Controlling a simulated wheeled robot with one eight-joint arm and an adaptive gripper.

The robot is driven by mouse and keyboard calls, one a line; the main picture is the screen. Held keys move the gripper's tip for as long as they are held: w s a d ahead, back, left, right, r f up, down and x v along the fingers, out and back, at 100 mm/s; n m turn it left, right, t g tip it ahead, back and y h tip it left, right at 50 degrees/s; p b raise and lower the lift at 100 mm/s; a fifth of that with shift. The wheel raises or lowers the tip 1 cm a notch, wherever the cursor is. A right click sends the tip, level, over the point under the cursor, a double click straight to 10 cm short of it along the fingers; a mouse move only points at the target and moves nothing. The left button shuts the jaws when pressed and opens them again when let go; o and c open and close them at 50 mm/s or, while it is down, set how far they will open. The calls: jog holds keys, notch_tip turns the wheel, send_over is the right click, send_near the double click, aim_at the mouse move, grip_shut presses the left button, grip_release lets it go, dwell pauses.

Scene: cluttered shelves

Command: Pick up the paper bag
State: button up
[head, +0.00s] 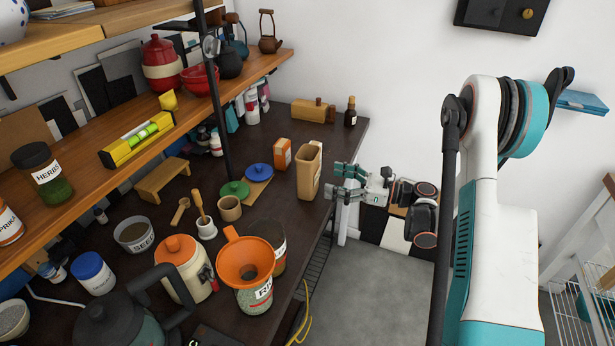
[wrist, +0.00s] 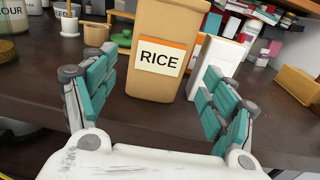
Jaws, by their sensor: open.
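The paper bag (head: 307,176) is a tall tan bag with an open top, standing upright near the right edge of the dark worktop. In the wrist view, the bag (wrist: 165,87) shows an orange and white RICE label, and its top is cut off. My gripper (head: 336,182) is open and empty, just to the right of the bag in the head view. In the wrist view my gripper (wrist: 160,72) has one teal finger on each side of the bag's lower part. I cannot tell whether the fingertips reach past its front face.
An orange box (head: 282,154) stands close behind the bag. A blue lid (head: 259,171) and a wooden cup (head: 229,208) lie to its left. A jar with an orange funnel (head: 245,257) stands nearer. The worktop in front of the bag is clear in the wrist view.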

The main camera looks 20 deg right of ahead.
aim_at(317, 174)
jog(key=x, duration=0.3)
jog(key=shift+w+a+b, duration=0.1)
jog(key=shift+b, duration=0.2)
jog(key=shift+r+b+x, duration=0.2)
jog(key=shift+b+x, duration=0.4)
jog(key=shift+x, duration=0.75)
jog(key=shift+r+b+x, duration=0.2)
jog(key=shift+b+x, duration=0.4)
jog(key=shift+x, duration=0.75)
jog(key=shift+r, duration=0.1)
jog(key=c, duration=1.1)
